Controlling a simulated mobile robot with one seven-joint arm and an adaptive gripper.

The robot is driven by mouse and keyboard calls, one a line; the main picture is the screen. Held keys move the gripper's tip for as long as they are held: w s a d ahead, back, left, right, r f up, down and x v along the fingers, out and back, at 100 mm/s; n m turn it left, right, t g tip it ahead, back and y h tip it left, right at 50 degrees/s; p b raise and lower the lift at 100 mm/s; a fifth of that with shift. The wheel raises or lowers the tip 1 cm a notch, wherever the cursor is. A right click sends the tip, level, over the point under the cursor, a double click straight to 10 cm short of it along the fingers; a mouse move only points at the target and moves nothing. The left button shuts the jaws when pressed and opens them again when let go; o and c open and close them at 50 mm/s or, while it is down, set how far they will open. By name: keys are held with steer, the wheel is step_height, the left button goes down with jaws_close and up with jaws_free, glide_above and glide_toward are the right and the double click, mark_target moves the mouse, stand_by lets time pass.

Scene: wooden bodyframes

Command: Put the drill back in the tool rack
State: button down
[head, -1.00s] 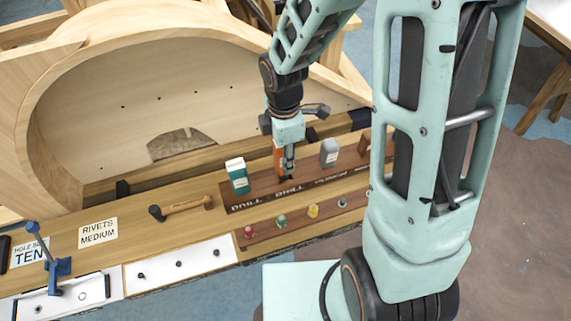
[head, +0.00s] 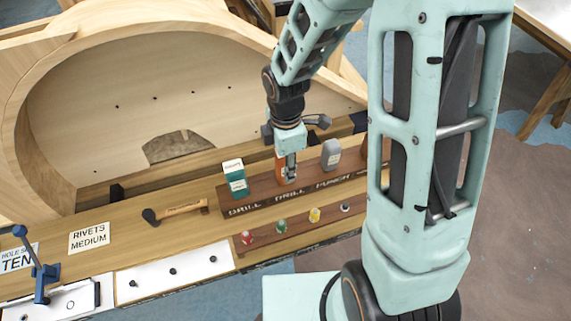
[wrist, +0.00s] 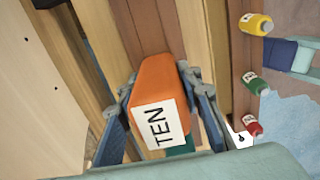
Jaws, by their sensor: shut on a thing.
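An orange drill (wrist: 160,78) with a white TEN label is clasped between the fingers of my gripper (wrist: 165,112) in the wrist view. In the head view my gripper (head: 288,172) points down at the brown tool rack (head: 265,203), over its second DRILL label, with the orange drill (head: 280,168) partly hidden behind the fingers. The drill's lower end is at or just above the rack; I cannot tell whether it sits in a slot. A teal drill (head: 234,180) stands upright in the rack just left of it.
A grey tool (head: 331,154) stands right of my gripper, by the PUNCH label. A lower strip (head: 265,242) holds small red, green and yellow pieces in front. A hammer (head: 178,210) lies left of the rack. The curved wooden frame (head: 120,85) rises behind.

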steer(key=c, duration=1.4)
jaws_free()
step_height(320, 180, up, 13)
steer(key=shift+f+p, duration=0.2)
steer(key=shift+p, duration=0.7)
